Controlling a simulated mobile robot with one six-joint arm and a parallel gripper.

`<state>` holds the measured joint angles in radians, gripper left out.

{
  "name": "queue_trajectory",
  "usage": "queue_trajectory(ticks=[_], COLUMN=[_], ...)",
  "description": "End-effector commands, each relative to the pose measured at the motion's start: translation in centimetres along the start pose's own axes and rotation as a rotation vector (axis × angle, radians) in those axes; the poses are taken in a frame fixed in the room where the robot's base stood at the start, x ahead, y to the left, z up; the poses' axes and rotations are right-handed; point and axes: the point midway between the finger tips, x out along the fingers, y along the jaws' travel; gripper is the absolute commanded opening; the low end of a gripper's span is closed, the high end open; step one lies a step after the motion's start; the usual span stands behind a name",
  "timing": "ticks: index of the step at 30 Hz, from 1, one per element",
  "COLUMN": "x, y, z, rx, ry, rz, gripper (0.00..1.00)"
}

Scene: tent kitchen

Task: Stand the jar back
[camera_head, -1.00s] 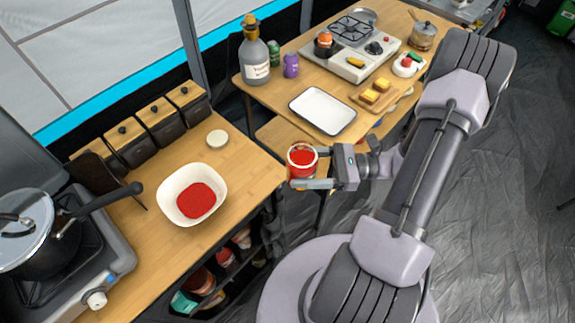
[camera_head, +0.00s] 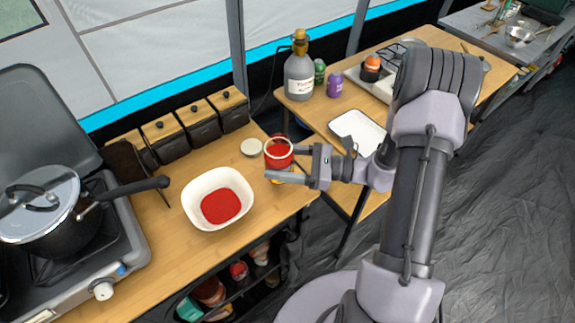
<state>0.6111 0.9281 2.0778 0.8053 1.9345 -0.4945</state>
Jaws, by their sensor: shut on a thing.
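The jar (camera_head: 279,158) is open-topped with red contents and looks upright. My gripper (camera_head: 284,163) is shut on it, with a finger on either side, and holds it at the right end of the left wooden table (camera_head: 165,260). I cannot tell whether its base touches the tabletop. A round pale lid (camera_head: 254,147) lies on the table just left of the jar. A white square bowl (camera_head: 197,211) with red sauce in it stands to the left and nearer.
A camp stove with a lidded pot (camera_head: 60,210) stands at the left, its handle pointing right. Several black canisters with wooden lids (camera_head: 195,127) line the back. The second table holds a white tray (camera_head: 357,131) and a large bottle (camera_head: 299,75).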

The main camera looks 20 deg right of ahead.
Motion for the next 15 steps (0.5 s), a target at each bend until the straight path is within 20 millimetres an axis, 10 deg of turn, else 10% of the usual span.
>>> queue_trajectory(ticks=[15], x=[-0.1], y=[0.1], z=[-3.4], rx=[0.001], ry=[0.0], rz=[-0.001], gripper=[0.0])
